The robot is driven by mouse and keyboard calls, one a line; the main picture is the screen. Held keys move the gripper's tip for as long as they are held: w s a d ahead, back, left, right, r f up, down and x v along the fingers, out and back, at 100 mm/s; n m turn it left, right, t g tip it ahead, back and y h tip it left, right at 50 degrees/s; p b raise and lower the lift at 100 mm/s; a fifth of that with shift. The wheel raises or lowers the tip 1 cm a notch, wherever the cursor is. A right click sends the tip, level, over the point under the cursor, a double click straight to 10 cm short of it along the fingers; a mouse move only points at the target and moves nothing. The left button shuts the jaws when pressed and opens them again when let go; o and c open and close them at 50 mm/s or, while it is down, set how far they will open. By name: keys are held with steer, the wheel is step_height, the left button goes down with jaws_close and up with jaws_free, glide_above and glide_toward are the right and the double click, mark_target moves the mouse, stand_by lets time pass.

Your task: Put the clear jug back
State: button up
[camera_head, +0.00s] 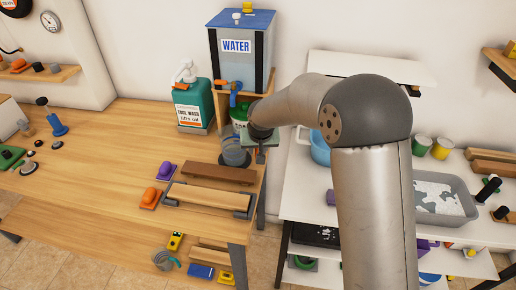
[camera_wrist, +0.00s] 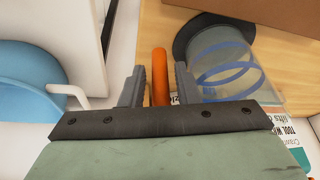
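The clear jug (camera_head: 235,150) stands upright on the wooden bench near its right end, below the water tank's tap. In the wrist view the see-through jug (camera_wrist: 228,62) shows blue bands and a dark round base or pad under it. An orange bar (camera_wrist: 160,75), apparently the jug's handle, lies between my fingers. My gripper (camera_wrist: 159,82) is open around it, with a narrow gap visible on each side. In the head view my gripper (camera_head: 262,138) is just right of the jug, partly hidden by my wrist.
The water tank (camera_head: 238,65) with its blue tap (camera_head: 237,88) is close behind. A green tool wash bottle (camera_head: 193,105) stands left of it. Brown and light wooden bars (camera_head: 210,194) lie in front. A blue pot (camera_head: 320,148) is on the white table to the right.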

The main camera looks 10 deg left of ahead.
steer(key=shift+o, duration=0.3)
steer(key=shift+r, duration=0.15)
steer(key=shift+r, duration=0.25)
steer(key=b+v, duration=0.1)
steer(key=v, duration=1.1)
steer(key=s+d+m+g+h, duration=0.1)
steer(key=s+d, duration=0.5)
steer(key=d, duration=0.3)
steer(key=s+d+m+h, duration=0.1)
steer(key=s+d, duration=0.5)
steer(key=d, duration=0.3)
steer(key=s+d+f+g, duration=0.1)
steer(key=s+d, duration=0.3)
steer(key=s, duration=0.4)
steer(key=s+d+f+m+g, duration=0.1)
steer(key=s+d+f, duration=0.3)
steer(key=s, duration=0.4)
steer(key=shift+s+d+g, duration=0.25)
steer(key=shift+d+g, duration=0.05)
steer(key=shift+d, duration=0.3)
